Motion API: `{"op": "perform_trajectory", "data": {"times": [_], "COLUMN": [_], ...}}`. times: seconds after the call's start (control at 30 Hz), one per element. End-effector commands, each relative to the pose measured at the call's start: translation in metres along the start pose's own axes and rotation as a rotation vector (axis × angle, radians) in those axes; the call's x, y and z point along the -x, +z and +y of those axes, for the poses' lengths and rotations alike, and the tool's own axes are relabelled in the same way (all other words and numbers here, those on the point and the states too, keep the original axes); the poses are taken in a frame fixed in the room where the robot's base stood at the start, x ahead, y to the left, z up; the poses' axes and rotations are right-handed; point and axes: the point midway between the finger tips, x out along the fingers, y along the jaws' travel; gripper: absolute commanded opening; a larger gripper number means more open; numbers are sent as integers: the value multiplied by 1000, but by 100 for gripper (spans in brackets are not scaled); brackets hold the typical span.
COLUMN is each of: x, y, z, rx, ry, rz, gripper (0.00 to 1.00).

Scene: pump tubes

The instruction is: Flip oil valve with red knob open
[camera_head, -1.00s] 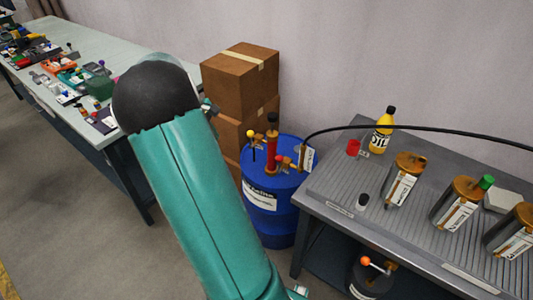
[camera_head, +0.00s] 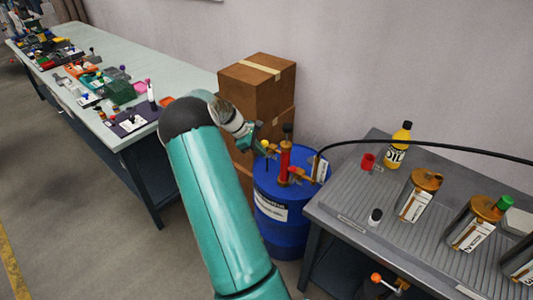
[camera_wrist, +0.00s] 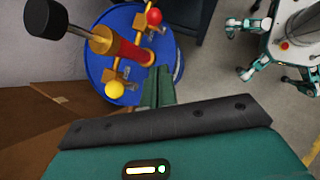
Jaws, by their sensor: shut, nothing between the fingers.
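The red knob (camera_wrist: 154,17) is on a brass valve on the far side of the blue oil drum's (camera_head: 284,237) top in the wrist view. A yellow knob (camera_wrist: 115,90) is on the near side of the same fittings. A red pump tube (camera_head: 284,162) with a black handle (camera_wrist: 46,18) rises between them. My gripper (camera_head: 258,140) is at the drum's upper left in the head view. In the wrist view its green fingers (camera_wrist: 158,82) are shut and empty, beside the yellow knob and apart from the red knob.
Cardboard boxes (camera_head: 256,92) stand behind the drum. A grey bench (camera_head: 350,215) on the right carries cans (camera_head: 417,195) and a yellow oil bottle (camera_head: 397,146). A black hose (camera_head: 440,148) arches over it. A cluttered table (camera_head: 150,75) runs along the left.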

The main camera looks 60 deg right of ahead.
Motion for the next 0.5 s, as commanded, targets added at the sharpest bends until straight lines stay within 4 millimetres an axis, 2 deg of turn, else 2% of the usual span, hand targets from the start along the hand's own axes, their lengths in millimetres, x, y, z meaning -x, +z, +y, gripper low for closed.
{"op": "perform_trajectory", "data": {"times": [0.4,0.5], "x": [-83,-94], "y": [1,14], "z": [-1,-1], "rx": [-2,-3], "ry": [-4,-3], "rz": [-3,-1], "gripper": [0,0]}}
